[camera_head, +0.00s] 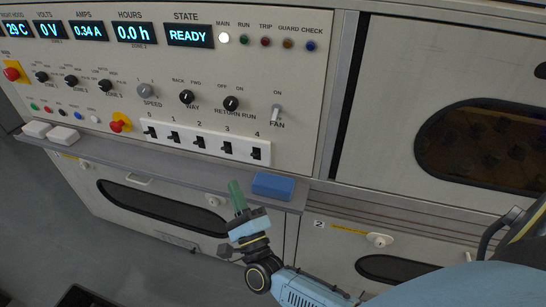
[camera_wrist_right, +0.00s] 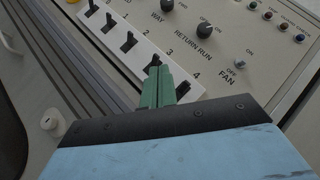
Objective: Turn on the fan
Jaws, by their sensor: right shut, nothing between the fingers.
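The fan switch (camera_head: 276,114) is a small pale toggle at the right of the control panel, with ON printed above it and FAN below. It also shows at the right of the wrist view (camera_wrist_right: 240,64); which way its lever sits is too small to tell. My right gripper (camera_head: 235,188) has green fingers, shut and empty. It is in front of the panel, below and left of the fan switch and apart from it. In the wrist view the fingers (camera_wrist_right: 157,82) overlap the numbered switch row, with the fan switch to their right. My left gripper is not in view.
A white strip of black numbered switches (camera_head: 205,141) lies left of the fan switch. The RETURN RUN knob (camera_head: 231,103) is beside it. A blue block (camera_head: 272,186) sits on the grey ledge (camera_head: 160,163). A red emergency button (camera_head: 118,126) is further left.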

